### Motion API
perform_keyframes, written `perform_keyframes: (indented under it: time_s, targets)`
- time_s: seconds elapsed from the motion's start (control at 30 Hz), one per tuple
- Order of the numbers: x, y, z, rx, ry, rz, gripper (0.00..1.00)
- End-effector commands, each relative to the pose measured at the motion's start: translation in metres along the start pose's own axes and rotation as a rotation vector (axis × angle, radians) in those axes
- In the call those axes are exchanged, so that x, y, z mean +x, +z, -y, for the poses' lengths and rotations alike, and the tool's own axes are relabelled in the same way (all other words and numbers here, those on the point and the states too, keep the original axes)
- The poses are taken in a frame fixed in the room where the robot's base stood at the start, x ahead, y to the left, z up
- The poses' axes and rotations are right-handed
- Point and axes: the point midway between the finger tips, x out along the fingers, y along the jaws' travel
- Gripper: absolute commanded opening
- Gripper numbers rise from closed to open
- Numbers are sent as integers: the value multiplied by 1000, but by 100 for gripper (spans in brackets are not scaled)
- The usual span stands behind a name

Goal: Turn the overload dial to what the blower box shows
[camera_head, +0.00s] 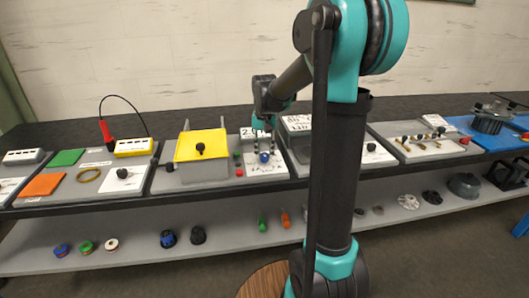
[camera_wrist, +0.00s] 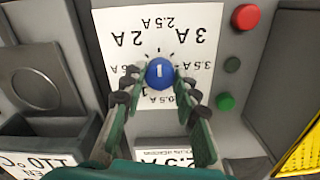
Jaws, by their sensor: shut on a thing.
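The overload dial is a blue round knob (camera_wrist: 160,72) on a white scale plate (camera_wrist: 120,22) marked with ampere values, from about 0.5 A to 3.5 A. In the head view the knob (camera_head: 264,157) sits on the bench panel. A short white line on the knob runs roughly in line with the 2.5 A mark; which end points is unclear. My gripper (camera_wrist: 158,84) is shut on the knob, one finger on each side. It also shows in the head view (camera_head: 263,146). A white card (camera_wrist: 165,156) reads 2.5 A; I cannot tell whether it belongs to the blower box.
A red button (camera_wrist: 245,17) and green buttons (camera_wrist: 225,102) lie beside the scale plate. A grey box with a yellow lid (camera_head: 202,145) stands left of the dial. A grey box (camera_head: 297,122) with a number card stands right, near my arm.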

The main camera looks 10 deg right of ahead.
Motion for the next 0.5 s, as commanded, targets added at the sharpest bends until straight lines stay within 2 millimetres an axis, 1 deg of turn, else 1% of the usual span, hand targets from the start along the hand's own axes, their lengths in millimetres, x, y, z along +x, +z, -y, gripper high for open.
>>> perform_keyframes:
  time_s: [0.07,0.1,0.23,0.5]
  targets:
    - [0,0,0,0,0,-1,1]
    - [0,0,0,0,0,-1,34]
    - [0,0,0,-1,0,0,51]
    - [0,0,0,-1,0,0,51]
